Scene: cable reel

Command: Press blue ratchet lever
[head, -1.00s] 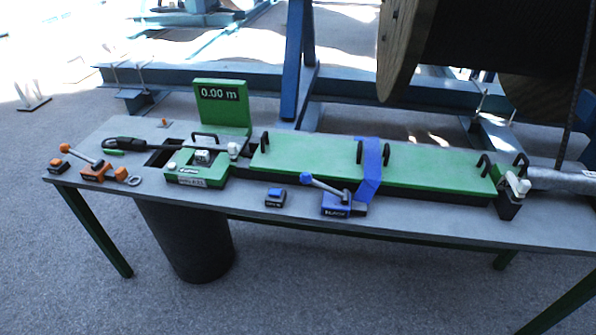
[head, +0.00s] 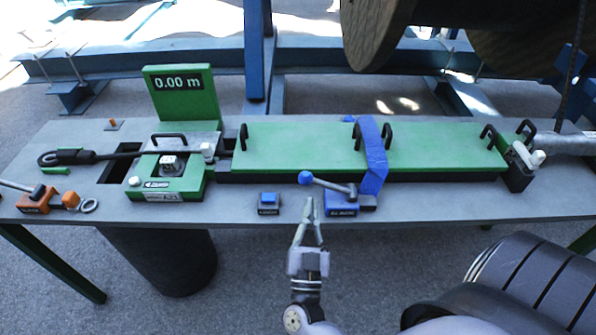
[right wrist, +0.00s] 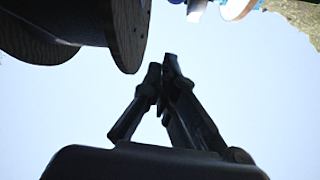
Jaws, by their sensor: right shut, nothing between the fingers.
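The blue ratchet lever (head: 330,184) is a grey bar with a round blue knob at its left end. It sits on a blue ratchet base (head: 343,209) near the front edge of the table. A blue strap (head: 374,158) runs from it over the green cover. My right gripper (head: 308,203) is in front of the table, fingertips up, shut and empty. In the head view its tips appear just below the knob; I cannot tell the gap in depth. In the right wrist view the closed fingers (right wrist: 166,62) point up at a pale background, and the lever is not seen there.
A small blue-topped block (head: 268,203) is left of the ratchet. A green measuring unit (head: 165,186) with a 0.00 m display (head: 180,84) is farther left. An orange ratchet (head: 40,203) is at the far left. Long green covers (head: 295,151) lie behind the lever. A large reel stands behind.

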